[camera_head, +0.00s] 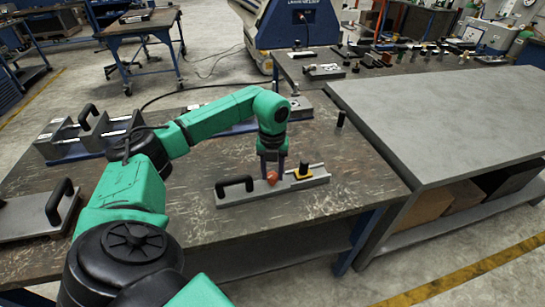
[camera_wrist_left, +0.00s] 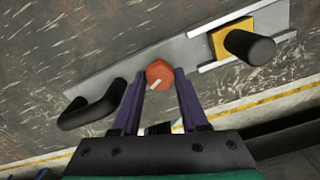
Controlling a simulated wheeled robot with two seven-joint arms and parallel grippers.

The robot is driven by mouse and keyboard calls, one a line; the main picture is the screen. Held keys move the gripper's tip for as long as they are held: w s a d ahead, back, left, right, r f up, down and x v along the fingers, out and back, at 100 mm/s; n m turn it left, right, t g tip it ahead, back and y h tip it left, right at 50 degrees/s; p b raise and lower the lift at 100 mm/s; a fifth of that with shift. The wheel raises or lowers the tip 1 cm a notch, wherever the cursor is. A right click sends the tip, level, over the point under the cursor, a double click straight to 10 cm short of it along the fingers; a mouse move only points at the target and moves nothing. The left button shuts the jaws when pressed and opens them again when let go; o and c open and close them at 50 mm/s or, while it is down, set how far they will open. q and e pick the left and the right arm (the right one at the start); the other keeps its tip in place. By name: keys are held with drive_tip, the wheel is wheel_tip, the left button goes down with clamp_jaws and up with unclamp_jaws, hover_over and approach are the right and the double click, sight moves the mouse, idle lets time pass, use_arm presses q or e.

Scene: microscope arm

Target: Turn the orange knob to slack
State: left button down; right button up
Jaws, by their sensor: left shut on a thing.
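The orange knob (camera_head: 271,177) sits on a grey metal fixture plate (camera_head: 240,197) on the worktable. My left gripper (camera_head: 270,160) points down at it from above, and its fingers stand at either side of the knob. In the left wrist view the orange knob (camera_wrist_left: 159,74) shows between the purple-grey fingertips of the left gripper (camera_wrist_left: 158,84), with a small white mark on its top. The left gripper is shut on the knob. The right gripper is not in view.
The plate carries a black handle (camera_head: 235,185) at its left and a yellow block with a black post (camera_head: 303,171) at its right. Another handled plate (camera_head: 30,215) lies at the left. A grey-topped table (camera_head: 440,110) stands at the right.

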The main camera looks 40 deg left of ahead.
sight(272, 175)
use_arm(q)
drive_tip(key=n+p, duration=0.1)
drive_tip(key=n, duration=0.5)
drive_tip(key=shift+r, duration=0.1)
drive_tip(key=n+p, duration=0.1)
drive_tip(key=n, duration=0.5)
drive_tip(key=shift+n+p, duration=0.35)
drive_tip(key=shift+n, duration=0.05)
drive_tip(key=shift+c, duration=2.1)
unclamp_jaws()
wheel_tip(272, 175, up, 14)
drive_tip(key=b, duration=0.1)
drive_tip(key=shift+r, duration=0.25)
